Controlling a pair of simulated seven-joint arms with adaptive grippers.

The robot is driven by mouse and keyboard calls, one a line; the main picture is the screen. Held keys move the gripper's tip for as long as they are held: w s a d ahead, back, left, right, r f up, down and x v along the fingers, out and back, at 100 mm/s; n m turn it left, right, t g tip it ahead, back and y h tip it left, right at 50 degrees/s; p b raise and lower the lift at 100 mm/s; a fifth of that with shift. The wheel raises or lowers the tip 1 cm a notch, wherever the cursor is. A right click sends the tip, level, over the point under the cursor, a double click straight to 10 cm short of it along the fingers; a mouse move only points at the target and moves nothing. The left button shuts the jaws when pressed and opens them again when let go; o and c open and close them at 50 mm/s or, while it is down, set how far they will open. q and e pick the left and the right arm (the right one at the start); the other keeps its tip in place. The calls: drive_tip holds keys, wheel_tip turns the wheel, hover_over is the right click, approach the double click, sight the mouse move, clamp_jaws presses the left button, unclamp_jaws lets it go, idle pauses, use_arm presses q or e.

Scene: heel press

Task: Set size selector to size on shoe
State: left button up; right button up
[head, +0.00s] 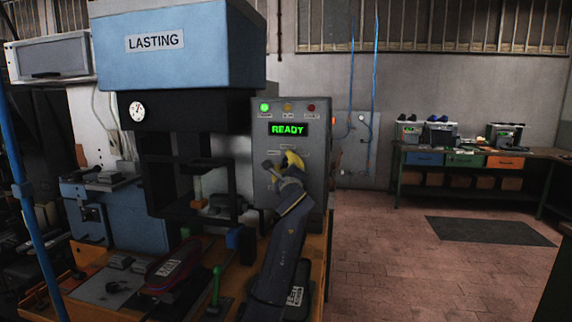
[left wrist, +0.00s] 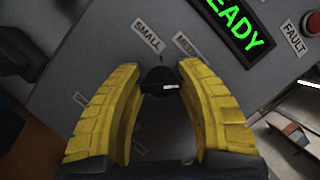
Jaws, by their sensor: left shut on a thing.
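My left gripper (head: 279,165) is at the front of the grey control panel (head: 318,175). In the left wrist view its yellow fingers (left wrist: 160,88) are shut on a black selector knob (left wrist: 158,76), one on each side. A white mark (left wrist: 171,87) shows on the knob's lower right. A SMALL label (left wrist: 147,35) is above left of the knob, and a partly covered label starting with M (left wrist: 188,46) is above right. A dark red shoe (head: 180,265) with a pale tag lies on the bench. Its size text is too small to read. My right gripper is not in view.
A green READY display (head: 288,129) and a lit green lamp (head: 265,107) are on the panel. The blue LASTING press (head: 180,60) stands left of it. A green-handled lever (head: 216,285) is by the shoe. The floor to the right is clear.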

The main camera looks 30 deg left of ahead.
use_arm(q)
drive_tip(key=n+g, duration=0.2)
drive_tip(key=n, duration=0.3)
drive_tip(key=shift+n, duration=0.4)
drive_tip(key=n+g, duration=0.1)
drive_tip(key=n, duration=0.2)
drive_tip(key=shift+n+g+h, duration=0.3)
drive_tip(key=shift+h, duration=0.1)
drive_tip(key=n+h, duration=0.1)
drive_tip(key=n, duration=0.3)
drive_tip(key=shift+g+h, duration=0.3)
drive_tip(key=shift+h, duration=0.1)
drive_tip(key=shift+f+n+h, duration=0.1)
drive_tip(key=shift+n+h, duration=0.5)
drive_tip(key=shift+n, duration=0.4)
drive_tip(key=shift+f, duration=0.1)
drive_tip(key=o, duration=1.2)
drive_tip(key=v, duration=1.2)
